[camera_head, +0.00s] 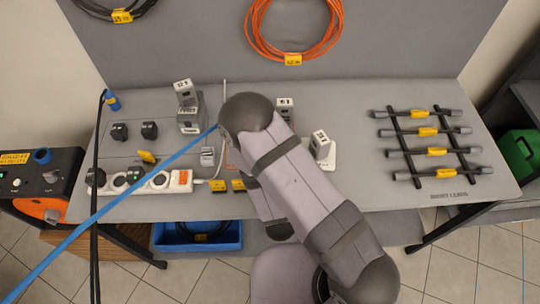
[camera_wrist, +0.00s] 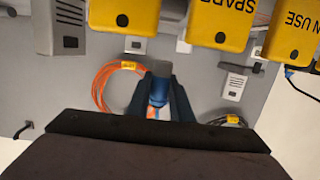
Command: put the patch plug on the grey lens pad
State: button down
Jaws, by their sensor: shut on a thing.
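In the wrist view my gripper (camera_wrist: 160,100) is shut on a blue plug with a grey tip, the patch plug (camera_wrist: 158,90). The plug points away from the wrist, clear of the surfaces around it as far as I can tell. In the head view my arm hides the gripper and plug. A blue cable (camera_head: 150,175) runs from the lower left and disappears behind my arm; its link to the plug cannot be seen. I cannot make out the grey lens pad with certainty in either view.
Large yellow tags (camera_wrist: 220,20) are close above the gripper in the wrist view. On the table stand a white power strip (camera_head: 150,183), a grey block (camera_head: 190,118), a small grey device (camera_head: 319,146) and a rod rack (camera_head: 418,113). The table's right front is clear.

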jog(key=shift+f+p, duration=0.4)
jog(key=shift+f, duration=2)
jog(key=shift+f, duration=0.15)
jog(key=c, duration=1.6)
grip_release()
